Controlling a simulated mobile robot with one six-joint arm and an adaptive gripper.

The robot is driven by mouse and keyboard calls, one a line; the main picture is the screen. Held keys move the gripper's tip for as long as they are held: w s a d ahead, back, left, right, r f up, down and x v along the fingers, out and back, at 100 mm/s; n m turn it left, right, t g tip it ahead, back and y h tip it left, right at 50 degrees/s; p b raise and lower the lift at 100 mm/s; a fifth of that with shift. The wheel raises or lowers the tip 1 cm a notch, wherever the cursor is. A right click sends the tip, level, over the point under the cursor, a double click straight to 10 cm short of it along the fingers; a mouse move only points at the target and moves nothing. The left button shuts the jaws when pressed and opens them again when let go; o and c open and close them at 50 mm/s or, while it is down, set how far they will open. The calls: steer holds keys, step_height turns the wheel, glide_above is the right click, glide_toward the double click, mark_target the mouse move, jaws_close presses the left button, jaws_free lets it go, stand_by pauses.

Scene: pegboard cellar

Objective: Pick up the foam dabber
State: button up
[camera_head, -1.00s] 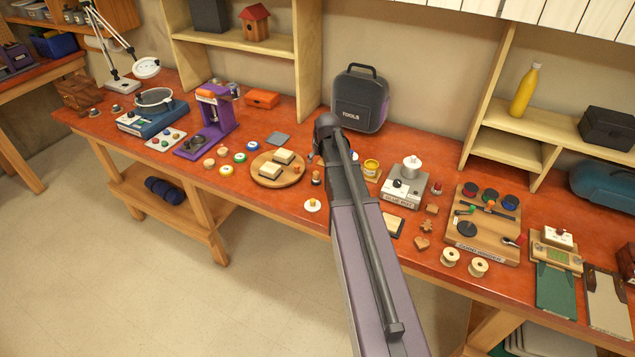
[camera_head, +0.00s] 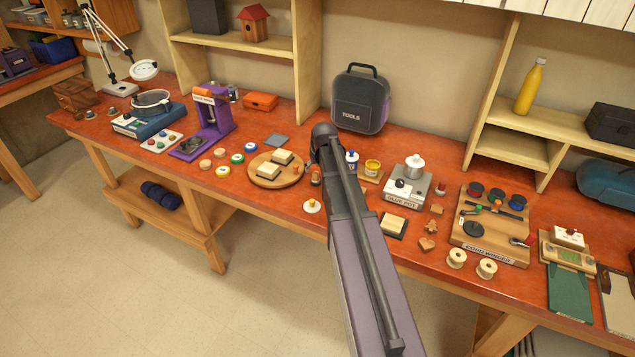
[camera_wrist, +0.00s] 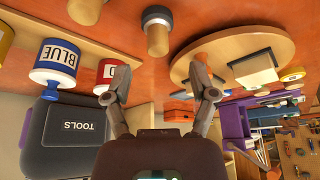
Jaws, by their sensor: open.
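A small upright cylinder with a tan end and a darker body, which looks like the foam dabber (camera_wrist: 158,38), stands on the orange-red bench in the wrist view. It also shows in the head view (camera_head: 316,176), just left of my arm. My gripper (camera_wrist: 162,85) is open and empty, with its two fingers spread and pointing toward the cylinder. The cylinder lies between the lines of the fingers, beyond their tips, and I see no contact.
A round wooden board (camera_head: 264,181) with cream blocks stands close on the left. A white disc with a yellow knob (camera_head: 312,206) is in front. A blue-labelled jar (camera_wrist: 58,62) and a yellow jar (camera_head: 372,167) stand right. The tool bag (camera_head: 361,100) is behind.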

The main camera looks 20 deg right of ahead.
mark_target(316, 173)
stand_by(0.3)
steer(key=shift+b+x, duration=2.45)
steer(key=shift+x, duration=0.2)
steer(key=shift+d, duration=0.1)
jaws_close()
